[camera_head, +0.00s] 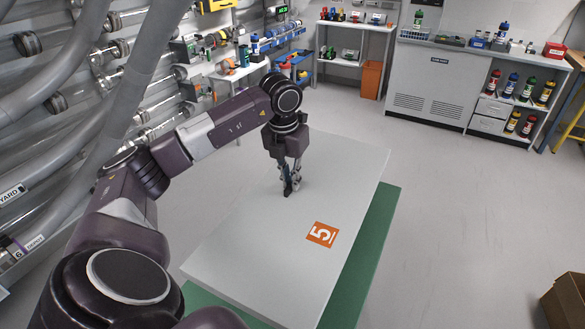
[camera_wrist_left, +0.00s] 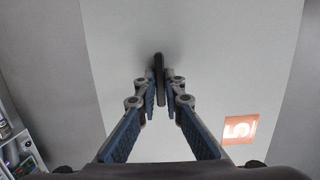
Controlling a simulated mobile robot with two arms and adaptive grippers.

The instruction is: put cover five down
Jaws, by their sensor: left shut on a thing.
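Cover five is a large flat light-grey panel (camera_head: 250,245) with an orange label (camera_head: 322,234) bearing a white 5. It lies at a slant across the middle of the head view. My left gripper (camera_head: 288,189) points down at the panel's upper middle and is shut on its dark upright handle (camera_wrist_left: 158,72). In the left wrist view, the panel (camera_wrist_left: 225,50) fills the middle, with the orange label at lower right. A green surface (camera_head: 372,255) shows past the panel's right and lower-left edges; I cannot tell the gap between them. My right gripper is out of view.
Large grey pipes (camera_head: 135,95) run along the left wall beside my arm. A grey cabinet (camera_head: 440,85), a shelf of bottles (camera_head: 515,100) and an orange bin (camera_head: 371,80) stand at the back. A cardboard box (camera_head: 568,303) is at lower right. The floor right of the panel is clear.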

